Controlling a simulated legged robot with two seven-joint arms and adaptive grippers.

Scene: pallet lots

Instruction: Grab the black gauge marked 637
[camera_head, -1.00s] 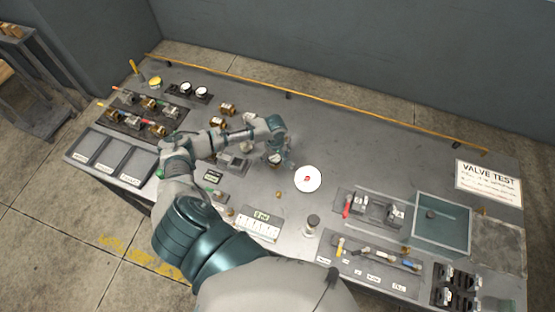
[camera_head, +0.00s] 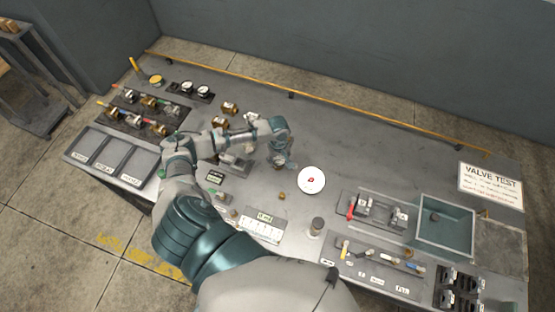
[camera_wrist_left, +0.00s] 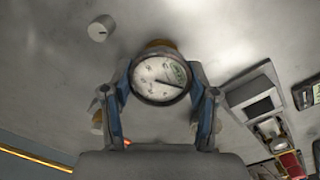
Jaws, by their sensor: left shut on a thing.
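My left gripper (camera_head: 286,163) is over the middle of the bench in the head view, its arm coming in from the left. In the left wrist view the gripper (camera_wrist_left: 161,92) is shut on a round gauge (camera_wrist_left: 158,78). The gauge has a white dial, a dark rim and a brass part behind it; a green mark shows on the dial, but I cannot read a number. In the head view the gripper mostly hides this gauge. Several round gauges with white faces (camera_head: 187,88) stand in a dark holder at the back left. My right gripper is not in view.
A white disc with a red mark (camera_head: 311,180) lies right of the gripper. Brass fittings (camera_head: 229,108) stand behind the arm. The back middle is clear.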

